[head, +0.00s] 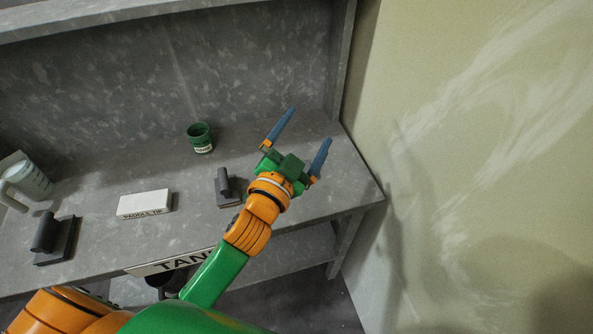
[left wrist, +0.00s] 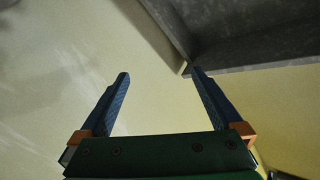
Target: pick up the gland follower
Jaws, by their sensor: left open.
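I cannot tell for sure which thing is the gland follower, as no label that I can read names it. A small green cup (head: 199,138) with a pale label, too small to read, stands upright at the back of the grey bench. My left gripper (head: 310,126) is open and empty, to the right of the cup and apart from it, over the bench's right end. Its two blue fingers are spread in the left wrist view (left wrist: 160,73), with nothing between them. My right gripper is not in view.
A dark block with an upright part (head: 225,187) sits near my left arm. A white block marked "PADDLE TIP" (head: 145,204), a larger dark piece (head: 53,240) and a clear jug (head: 30,182) stand further left. A wall (head: 470,150) bounds the right.

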